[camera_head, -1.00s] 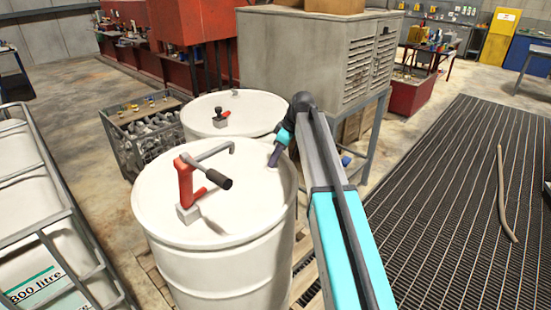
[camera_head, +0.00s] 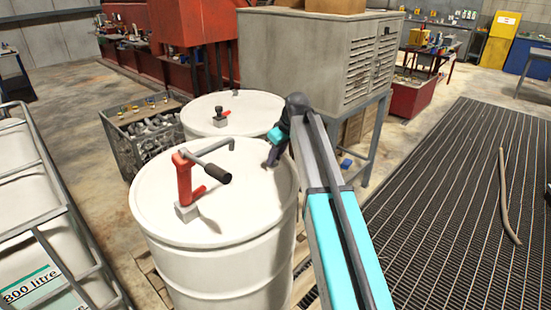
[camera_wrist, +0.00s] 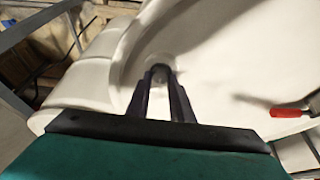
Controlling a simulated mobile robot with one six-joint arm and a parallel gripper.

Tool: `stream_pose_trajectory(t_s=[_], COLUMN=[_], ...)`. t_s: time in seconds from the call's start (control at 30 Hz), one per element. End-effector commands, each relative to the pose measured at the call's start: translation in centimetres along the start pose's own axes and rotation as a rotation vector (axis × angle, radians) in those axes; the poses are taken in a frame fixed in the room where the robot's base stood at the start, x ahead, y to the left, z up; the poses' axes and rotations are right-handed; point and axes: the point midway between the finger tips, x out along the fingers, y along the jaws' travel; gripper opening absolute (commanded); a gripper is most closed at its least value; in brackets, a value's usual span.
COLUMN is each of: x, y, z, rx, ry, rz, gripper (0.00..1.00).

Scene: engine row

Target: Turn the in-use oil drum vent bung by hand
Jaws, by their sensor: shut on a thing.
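The near white oil drum (camera_head: 230,215) stands upright with a red hand pump (camera_head: 184,180) on its lid. My gripper (camera_head: 268,164) reaches down to the right side of this lid. In the wrist view, the fingers of my gripper (camera_wrist: 160,78) point at a small round grey vent bung (camera_wrist: 160,70) set in the white lid (camera_wrist: 225,70). The fingers are shut on the bung, one on each side. In the head view the bung is hidden behind the gripper tips. The pump's red part (camera_wrist: 290,112) also shows at the right of the wrist view.
A second white drum (camera_head: 240,112) with a small tap stands just behind. A wire crate of parts (camera_head: 150,145) is at its left, a caged tank (camera_head: 45,215) at the far left. A grey cabinet (camera_head: 300,60) stands behind my arm. Dark grating (camera_head: 460,200) with a hose lies right.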

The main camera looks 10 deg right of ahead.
Motion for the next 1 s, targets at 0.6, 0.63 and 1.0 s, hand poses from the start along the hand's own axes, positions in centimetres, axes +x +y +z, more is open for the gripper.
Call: stream_pose_trajectory(t_s=[0.6, 0.63, 1.0], x=[-0.1, -0.1, -1.5], y=[0.1, 0.1, 0.1], z=[0.0, 0.0, 0.0], rx=[0.002, 0.002, 0.002], ry=[0.002, 0.002, 0.002], rz=[0.001, 0.001, 0.002], gripper=[0.39, 0.39, 0.39])
